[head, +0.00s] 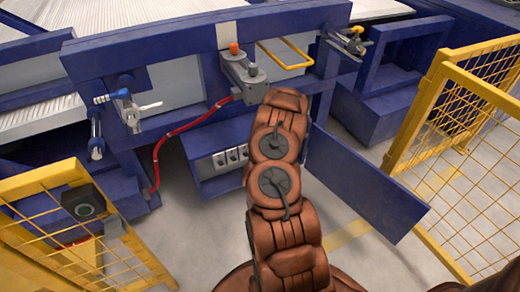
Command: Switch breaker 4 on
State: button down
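A row of small dark breakers (231,157) sits on a pale panel inside a low blue cabinet (222,186), left of my arm. Three breakers show. My brown arm covers the right part of the cabinet, so any breakers there are hidden. I cannot tell which one is breaker 4, and the switch positions are too small to read. A blue panel (365,185), which looks like the cabinet's open door, stands out to the right of my arm. My arm reaches up in front of the cabinet. My gripper does not show; the arm hides it.
A grey control box (241,75) with an orange button (234,49) is mounted above the cabinet. A red hose (165,146) hangs at the left. Yellow mesh fences stand at the left (70,215) and right (465,130).

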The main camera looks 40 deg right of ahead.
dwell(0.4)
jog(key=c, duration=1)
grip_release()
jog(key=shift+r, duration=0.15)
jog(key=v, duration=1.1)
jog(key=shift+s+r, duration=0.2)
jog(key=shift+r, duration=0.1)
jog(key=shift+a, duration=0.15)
